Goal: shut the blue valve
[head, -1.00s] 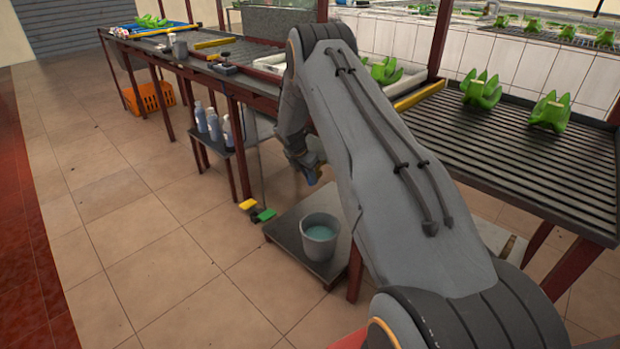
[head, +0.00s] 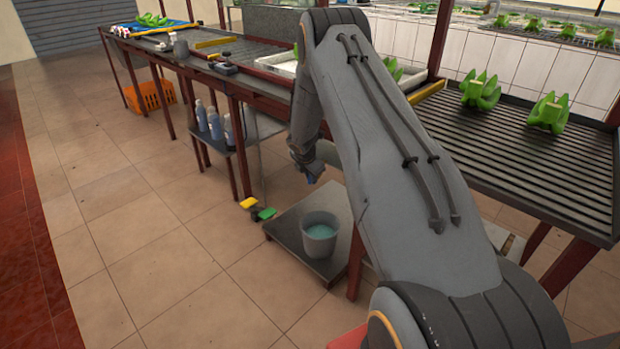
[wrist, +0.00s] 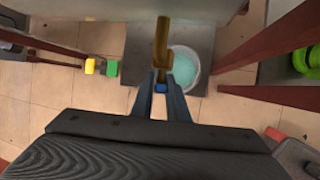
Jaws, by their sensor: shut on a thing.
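The blue valve handle (wrist: 160,88) shows as a small blue piece between the fingers of my gripper (wrist: 160,82) in the wrist view. My gripper is shut on it. A brass pipe (wrist: 161,40) runs just beyond the fingertips, in front of the bucket in that view. The fingers hide most of the handle, so I cannot tell how it is turned against the pipe. In the head view my gripper (head: 312,174) is small and dark beside the bench, with a bit of blue at its tip.
A grey bucket (head: 320,234) of bluish water stands on a low dark platform (head: 285,238). A yellow piece (head: 249,203) and a green piece (head: 266,214) are left of it. The tiled floor at left is clear.

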